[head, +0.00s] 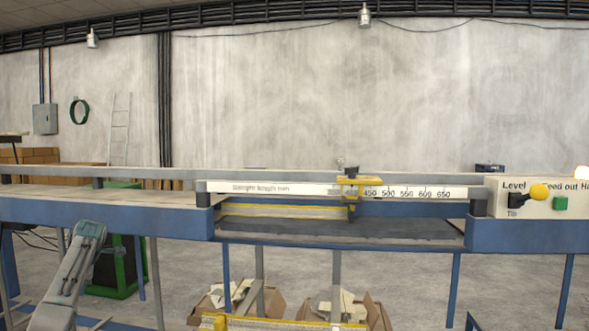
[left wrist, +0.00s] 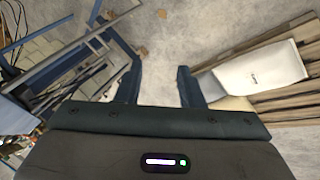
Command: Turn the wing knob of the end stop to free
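The end stop (head: 369,181) is a yellow piece clamped on the white scale rail, just left of the 450 mark in the head view. A small dark knob (head: 351,171) sits on top of it, likely the wing knob; its turn position is too small to tell. My left gripper (left wrist: 158,72) is open and empty in the left wrist view, with its two fingers apart over the floor. In the head view only my left arm shows at the lower left, well away from the end stop. My right gripper is not in view.
The white scale rail (head: 277,188) runs along the blue bench frame (head: 110,210). Open cardboard boxes (head: 268,301) stand below. The space before the rail looks clear.

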